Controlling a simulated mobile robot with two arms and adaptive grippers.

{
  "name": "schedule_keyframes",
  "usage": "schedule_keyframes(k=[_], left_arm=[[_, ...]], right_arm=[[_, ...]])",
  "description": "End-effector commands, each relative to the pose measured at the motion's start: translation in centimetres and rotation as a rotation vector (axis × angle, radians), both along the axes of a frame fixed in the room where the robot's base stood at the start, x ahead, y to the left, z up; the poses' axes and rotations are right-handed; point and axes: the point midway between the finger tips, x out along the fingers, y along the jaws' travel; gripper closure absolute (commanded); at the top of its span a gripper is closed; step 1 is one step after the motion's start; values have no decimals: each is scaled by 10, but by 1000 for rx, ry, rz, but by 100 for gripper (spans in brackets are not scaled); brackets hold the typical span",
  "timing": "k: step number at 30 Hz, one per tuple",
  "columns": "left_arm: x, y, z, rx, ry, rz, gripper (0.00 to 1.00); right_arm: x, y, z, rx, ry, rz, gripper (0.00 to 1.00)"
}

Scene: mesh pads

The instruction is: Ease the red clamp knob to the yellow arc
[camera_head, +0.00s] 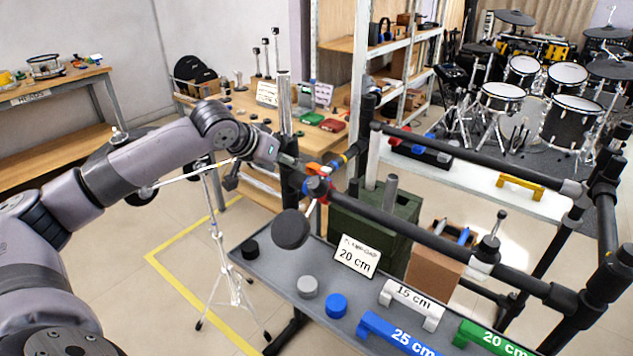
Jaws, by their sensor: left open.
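My left gripper (297,163) reaches in from the left to the clamp on the black tube rack (430,233). Its fingers are small and dark here, open, close to the red clamp knob (315,169). Whether they touch the knob is too small to tell. The knob is orange-red and partly covered by the gripper and the clamp's dark parts. A small yellow mark (341,160), possibly the yellow arc, shows just right of the knob on the clamp. The knob's angle to it cannot be made out. My right gripper is not in view.
Below the clamp, a grey tray (270,276) holds black, grey and blue round pieces, a "20 cm" card (358,257) and white, blue and green length gauges. A round dark pad (291,229) hangs nearby. Black rack tubes close off the right; open floor lies left.

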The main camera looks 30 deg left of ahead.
Motion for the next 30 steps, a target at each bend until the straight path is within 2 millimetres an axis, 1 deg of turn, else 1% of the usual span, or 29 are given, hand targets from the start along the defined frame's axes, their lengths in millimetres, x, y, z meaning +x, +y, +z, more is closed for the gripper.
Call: schedule_keyframes(k=[3, 18, 24, 30], left_arm=[[14, -3, -15, -4, 3, -3, 46], [90, -6, -89, -1, 2, -2, 46], [109, -6, -108, 1, 2, -2, 46], [116, -6, -116, 3, 2, -3, 46]], right_arm=[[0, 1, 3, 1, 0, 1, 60], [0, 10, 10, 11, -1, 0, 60], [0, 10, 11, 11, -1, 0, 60], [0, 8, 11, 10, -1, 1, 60]])
